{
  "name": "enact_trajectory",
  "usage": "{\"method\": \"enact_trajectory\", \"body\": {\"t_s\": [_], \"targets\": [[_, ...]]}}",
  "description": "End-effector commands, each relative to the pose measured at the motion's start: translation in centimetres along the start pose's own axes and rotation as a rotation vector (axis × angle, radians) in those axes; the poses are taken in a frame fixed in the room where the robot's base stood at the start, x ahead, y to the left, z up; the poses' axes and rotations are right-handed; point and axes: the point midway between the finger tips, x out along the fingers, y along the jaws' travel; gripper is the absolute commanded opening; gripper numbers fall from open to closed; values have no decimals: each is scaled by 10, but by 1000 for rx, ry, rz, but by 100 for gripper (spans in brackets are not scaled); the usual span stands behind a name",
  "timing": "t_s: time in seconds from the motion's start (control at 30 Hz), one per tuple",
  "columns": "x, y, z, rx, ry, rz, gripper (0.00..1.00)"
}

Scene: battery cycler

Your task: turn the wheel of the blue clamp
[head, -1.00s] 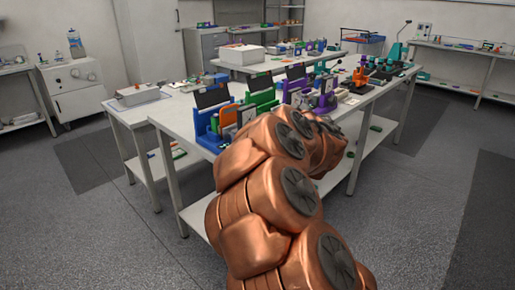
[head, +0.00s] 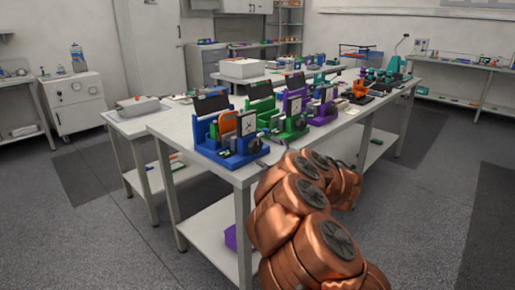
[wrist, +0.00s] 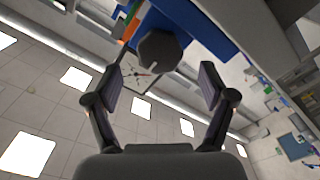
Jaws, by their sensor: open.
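The blue clamp (head: 213,148) stands at the near left corner of the long white table, with an orange part and a pale square plate with a dial-like mark. In the wrist view, its blue body (wrist: 195,25) is at the top. A dark faceted wheel (wrist: 160,50) faces me in front of it, with the pale plate (wrist: 136,76) partly behind. My gripper (wrist: 162,76) is open, its two fingers spread to either side of the wheel's line and nothing between them. Contact with the wheel does not show. In the head view I cannot make out my gripper.
A green clamp (head: 262,98) and a purple clamp (head: 323,112) stand close beside the blue one. An orange device (head: 359,88) is farther along the table. A purple object (head: 231,238) lies on the lower shelf. Open floor lies to the right.

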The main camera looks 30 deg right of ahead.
Motion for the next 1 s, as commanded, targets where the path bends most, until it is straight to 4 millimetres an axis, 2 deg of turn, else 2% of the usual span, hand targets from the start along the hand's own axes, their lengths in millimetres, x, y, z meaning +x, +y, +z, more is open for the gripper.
{"method": "enact_trajectory", "body": {"t_s": [0.2, 0.3, 0.47, 0.7, 1.0], "targets": [[34, -1, 0, 1, 3, -2, 82], [44, 0, 1, 1, -1, 0, 82], [53, 0, 1, 1, -2, 2, 82], [53, 0, 1, 1, -2, 2, 81], [53, 1, 1, 0, -2, 3, 50]]}}
